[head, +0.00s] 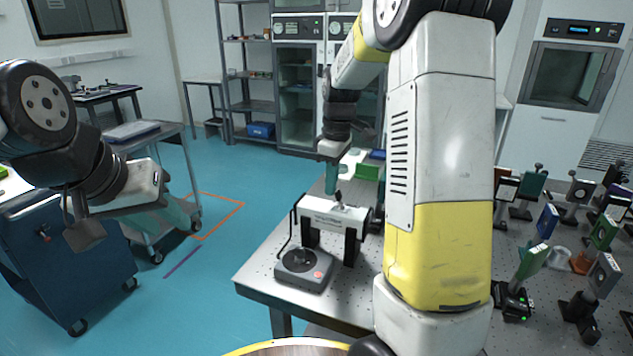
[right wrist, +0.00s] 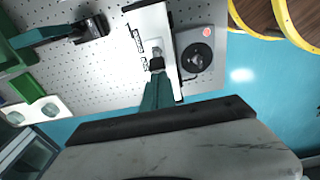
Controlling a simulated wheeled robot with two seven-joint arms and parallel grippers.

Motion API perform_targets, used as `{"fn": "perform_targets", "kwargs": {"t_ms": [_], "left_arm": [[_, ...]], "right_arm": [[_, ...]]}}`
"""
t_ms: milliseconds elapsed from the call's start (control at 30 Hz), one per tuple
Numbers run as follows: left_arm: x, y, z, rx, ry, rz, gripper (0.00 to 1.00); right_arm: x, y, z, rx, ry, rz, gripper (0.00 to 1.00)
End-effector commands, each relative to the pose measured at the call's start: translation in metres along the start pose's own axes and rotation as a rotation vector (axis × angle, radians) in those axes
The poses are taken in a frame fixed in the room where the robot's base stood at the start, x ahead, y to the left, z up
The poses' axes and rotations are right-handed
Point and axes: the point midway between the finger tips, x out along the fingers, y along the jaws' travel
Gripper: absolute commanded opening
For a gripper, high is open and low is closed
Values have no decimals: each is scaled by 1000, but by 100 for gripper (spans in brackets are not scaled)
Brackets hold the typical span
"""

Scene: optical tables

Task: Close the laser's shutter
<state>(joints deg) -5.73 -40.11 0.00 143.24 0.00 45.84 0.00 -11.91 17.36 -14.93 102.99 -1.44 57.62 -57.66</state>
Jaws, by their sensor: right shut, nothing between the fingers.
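The laser (head: 325,217) is a white box on black posts on the optical table, left of my right arm. A small dark shutter part (head: 338,198) stands on its top. In the right wrist view the laser (right wrist: 150,28) is seen from above, with the small shutter part (right wrist: 156,63) at the fingertips. My right gripper (head: 331,190) is shut and empty, pointing down just above the laser's top beside that part; I cannot tell if they touch. It also shows in the right wrist view (right wrist: 156,78). My left gripper (head: 182,215) hangs far left, away from the laser; its jaw opening is unclear.
A grey control box (head: 304,268) with a black knob and red button sits in front of the laser. Several optic mounts (head: 515,295) crowd the right of the table (head: 262,272). A blue cart (head: 75,265) stands left, with open floor between.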

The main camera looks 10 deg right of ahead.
Motion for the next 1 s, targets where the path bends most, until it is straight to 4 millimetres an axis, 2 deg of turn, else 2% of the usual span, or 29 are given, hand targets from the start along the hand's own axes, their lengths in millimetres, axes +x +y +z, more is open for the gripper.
{"fn": "perform_targets", "kwargs": {"t_ms": [33, 467, 767, 1000], "left_arm": [[0, 0, 0, 0, 0, 0, 36], [0, 0, 0, 0, 0, 0, 36], [0, 0, 0, 0, 0, 0, 36], [0, 0, 0, 0, 0, 0, 36]], "right_arm": [[-2, 1, 6, 9, 41, 0, 0], [-8, 1, 30, 11, 437, 1, 0], [-9, 0, 28, 0, 428, 0, 0], [-18, 0, 27, -1, 427, 0, 0]]}}
